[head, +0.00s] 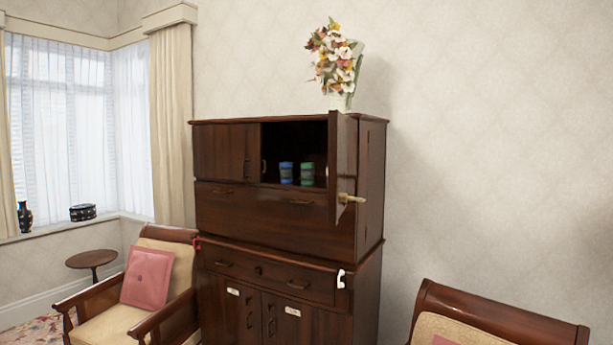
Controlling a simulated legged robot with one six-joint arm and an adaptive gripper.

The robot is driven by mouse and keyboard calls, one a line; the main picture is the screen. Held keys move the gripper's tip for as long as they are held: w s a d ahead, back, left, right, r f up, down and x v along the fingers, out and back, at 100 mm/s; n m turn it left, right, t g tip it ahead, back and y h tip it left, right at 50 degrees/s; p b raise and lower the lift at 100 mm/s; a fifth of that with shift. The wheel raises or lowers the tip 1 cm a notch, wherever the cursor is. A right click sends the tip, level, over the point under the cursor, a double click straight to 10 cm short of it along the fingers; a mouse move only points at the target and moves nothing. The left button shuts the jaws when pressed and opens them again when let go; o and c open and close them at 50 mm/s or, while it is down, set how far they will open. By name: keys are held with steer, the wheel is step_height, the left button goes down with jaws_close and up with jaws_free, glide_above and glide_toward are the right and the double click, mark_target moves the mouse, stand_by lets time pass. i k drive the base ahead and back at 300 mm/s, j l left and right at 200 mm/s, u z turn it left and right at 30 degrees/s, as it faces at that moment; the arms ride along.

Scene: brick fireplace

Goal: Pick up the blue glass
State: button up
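A small blue glass (286,172) stands upright inside the upper right compartment of a dark wooden cabinet (272,229). A green glass (307,174) stands just to its right. The compartment's door (342,170) is swung open toward me, and its edge stands right of the glasses. A brass-coloured handle (350,198) shows on the door. The compartment's inside is dark, and its back is hard to make out. My gripper is not in view.
A vase of flowers (339,69) stands on the cabinet top. An armchair with a pink cushion (148,277) is at the left front, beside a small round table (91,260). Another chair (497,318) is at the lower right. Bare wall (480,130) fills the right side.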

mark_target(286, 167)
steer(key=i+j+u, duration=0.5)
steer(key=i+j, duration=0.15)
steer(key=i, duration=0.15)
steer(key=i+j+u, duration=0.3)
steer(key=i+u, duration=0.25)
steer(key=i, duration=0.3)
steer(key=i+z, duration=0.2)
steer(key=i, duration=0.4)
steer(key=i+j+z, duration=0.25)
steer(key=i, duration=0.35)
